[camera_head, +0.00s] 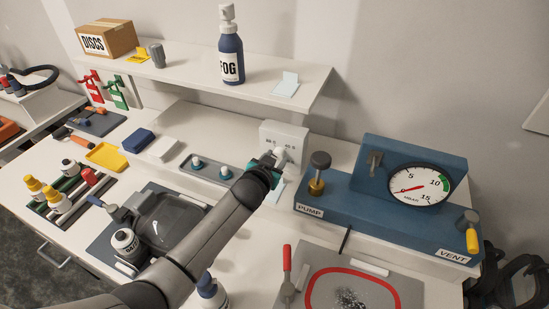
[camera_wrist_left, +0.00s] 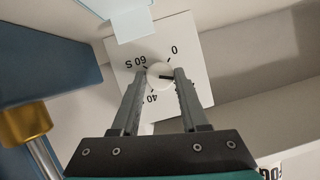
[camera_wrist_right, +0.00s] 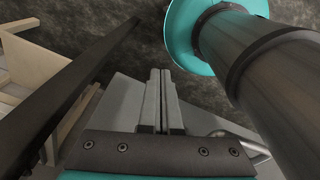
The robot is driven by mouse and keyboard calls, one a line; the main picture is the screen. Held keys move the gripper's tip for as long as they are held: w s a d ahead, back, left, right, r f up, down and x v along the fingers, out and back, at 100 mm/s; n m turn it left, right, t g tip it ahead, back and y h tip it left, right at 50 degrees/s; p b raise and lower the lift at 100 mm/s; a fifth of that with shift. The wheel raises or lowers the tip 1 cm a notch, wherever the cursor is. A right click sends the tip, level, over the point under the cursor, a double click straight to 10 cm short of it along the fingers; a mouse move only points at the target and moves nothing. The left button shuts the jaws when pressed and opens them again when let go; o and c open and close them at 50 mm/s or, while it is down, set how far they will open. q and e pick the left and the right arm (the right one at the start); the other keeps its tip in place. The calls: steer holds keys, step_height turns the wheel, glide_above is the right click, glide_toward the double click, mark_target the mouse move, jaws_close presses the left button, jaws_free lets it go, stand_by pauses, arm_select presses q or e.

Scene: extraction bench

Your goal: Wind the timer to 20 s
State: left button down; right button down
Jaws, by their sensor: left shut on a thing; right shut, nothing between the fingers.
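The timer (camera_head: 284,131) is a white square box standing at the back of the bench, under the shelf's right end. In the left wrist view its white face (camera_wrist_left: 196,92) shows the marks 0, 60 S and 40, upside down. My left gripper (camera_wrist_left: 160,78) is shut on the round white timer knob (camera_wrist_left: 158,70), one finger on each side. A short dark pointer line shows on the knob, directed toward the right finger; its exact reading is unclear. The 20 mark is hidden, seemingly behind that finger. My right gripper (camera_wrist_right: 160,98) is shut and empty, away from the bench.
A blue pump unit (camera_head: 340,207) with a gauge (camera_head: 412,188) stands right of the timer. A tray with small knobs (camera_head: 208,172) lies to its left. A blue FOG bottle (camera_head: 230,58) stands on the shelf above.

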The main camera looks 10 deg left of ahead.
arm_select(q)
steer(key=m+b, duration=0.1)
steer(key=m+y+b, duration=0.1)
steer(key=shift+d+f+m+t+y, duration=0.15)
steer(key=shift+m+t+y, duration=0.15)
steer(key=shift+m+y+b, duration=0.3)
steer(key=shift+m+b, duration=0.2)
steer(key=shift+b, duration=0.1)
steer(key=shift+c, duration=2.1)
jaws_free()
steer(key=shift+s, duration=0.2)
steer(key=v, duration=1.5)
steer(key=shift+d+p, duration=0.15)
steer(key=shift+p, duration=0.3)
steer(key=shift+f, duration=0.15)
